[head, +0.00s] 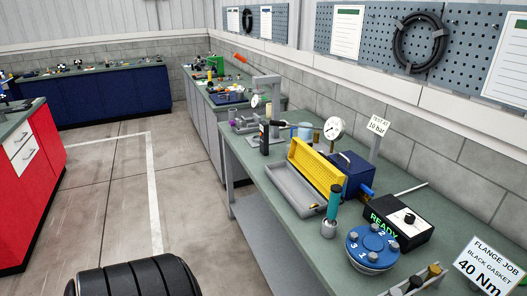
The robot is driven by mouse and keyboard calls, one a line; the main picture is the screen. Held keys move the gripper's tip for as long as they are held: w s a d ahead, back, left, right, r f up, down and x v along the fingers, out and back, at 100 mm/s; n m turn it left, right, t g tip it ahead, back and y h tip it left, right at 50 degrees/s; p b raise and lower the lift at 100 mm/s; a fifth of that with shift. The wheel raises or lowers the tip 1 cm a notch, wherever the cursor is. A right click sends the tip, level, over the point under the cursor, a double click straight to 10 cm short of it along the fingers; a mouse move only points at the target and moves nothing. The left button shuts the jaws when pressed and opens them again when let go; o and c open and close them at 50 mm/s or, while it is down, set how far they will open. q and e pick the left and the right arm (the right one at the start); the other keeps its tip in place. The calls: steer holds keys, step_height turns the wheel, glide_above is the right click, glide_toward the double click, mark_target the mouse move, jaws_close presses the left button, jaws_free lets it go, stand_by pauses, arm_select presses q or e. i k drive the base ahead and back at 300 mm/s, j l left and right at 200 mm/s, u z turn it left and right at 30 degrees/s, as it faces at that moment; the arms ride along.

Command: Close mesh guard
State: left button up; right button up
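The mesh guard (312,168) is a yellow panel with a perforated look. It stands raised and tilted along the back edge of a long grey tray (284,184) on the green workbench. The tray's inside is uncovered and looks empty. A dark blue box (352,172) with a handle stands right behind the guard. Neither of my grippers shows in the head view.
A teal-handled tool (334,202) stands close to the tray's near end. A black READY box (398,222) and a blue numbered flange (372,248) sit nearer. A pressure gauge (333,128) rises behind. The floor left of the bench (190,200) is clear.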

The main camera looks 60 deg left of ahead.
mark_target(301, 156)
steer(key=u, duration=1.5)
steer(key=j, duration=0.3)
steer(key=u, duration=0.05)
